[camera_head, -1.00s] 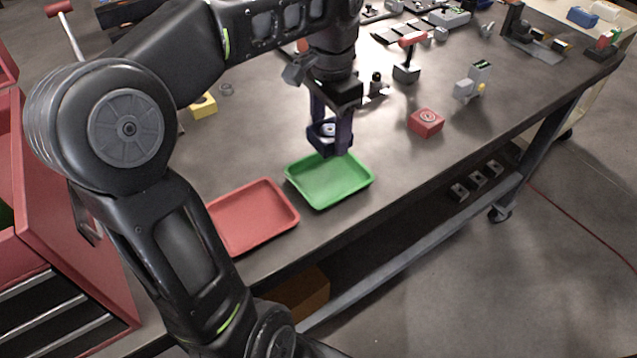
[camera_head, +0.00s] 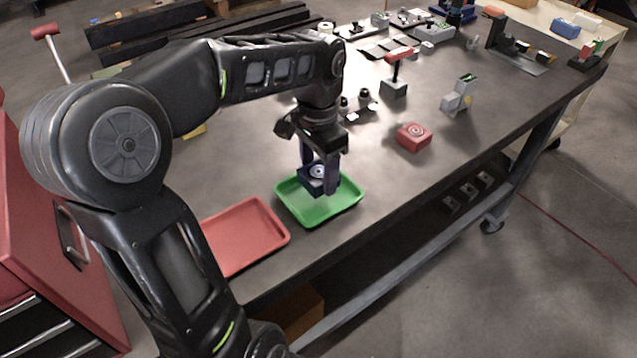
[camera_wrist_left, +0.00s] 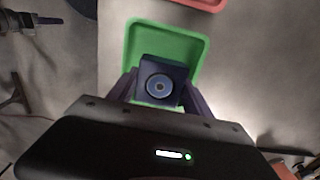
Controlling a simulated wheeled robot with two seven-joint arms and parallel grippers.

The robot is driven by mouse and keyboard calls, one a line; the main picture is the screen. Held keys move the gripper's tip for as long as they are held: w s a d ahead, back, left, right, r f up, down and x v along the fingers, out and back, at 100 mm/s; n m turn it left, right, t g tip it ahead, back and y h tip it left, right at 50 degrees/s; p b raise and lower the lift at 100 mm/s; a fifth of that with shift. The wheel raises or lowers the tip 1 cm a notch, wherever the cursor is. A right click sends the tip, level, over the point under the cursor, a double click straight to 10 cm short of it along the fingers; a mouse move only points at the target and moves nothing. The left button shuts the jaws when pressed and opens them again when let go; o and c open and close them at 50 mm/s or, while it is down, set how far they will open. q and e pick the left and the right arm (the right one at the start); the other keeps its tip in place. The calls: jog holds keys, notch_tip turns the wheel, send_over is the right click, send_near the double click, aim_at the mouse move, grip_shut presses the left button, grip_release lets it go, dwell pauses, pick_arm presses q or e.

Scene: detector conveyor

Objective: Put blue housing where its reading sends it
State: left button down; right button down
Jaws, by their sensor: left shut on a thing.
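The blue housing (camera_head: 316,174) is a dark blue block with a round grey ring on its face. My left gripper (camera_head: 320,182) points down and is shut on it, over the green tray (camera_head: 343,207). In the left wrist view the housing (camera_wrist_left: 161,84) sits between the fingers of the gripper (camera_wrist_left: 158,92), with the green tray (camera_wrist_left: 196,58) behind it. I cannot tell whether the housing touches the tray floor. The red tray (camera_head: 250,237) lies empty left of the green tray. My right gripper is not in view.
A red block with a round disc (camera_head: 413,137) stands right of the green tray. Behind it are a grey device (camera_head: 459,95) and a red-topped stand (camera_head: 396,75). The table's front edge runs close to both trays.

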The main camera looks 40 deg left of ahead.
aim_at(318, 184)
pick_arm(q)
jog(key=shift+f, duration=1.8)
jog(key=shift+f, duration=0.1)
jog(key=shift+c, duration=2.2)
grip_release()
notch_tip(318, 184, up, 8)
jog(key=shift+r, duration=0.25)
notch_tip(318, 184, up, 4)
jog(key=shift+f+p, duration=0.1)
jog(key=shift+p, duration=1)
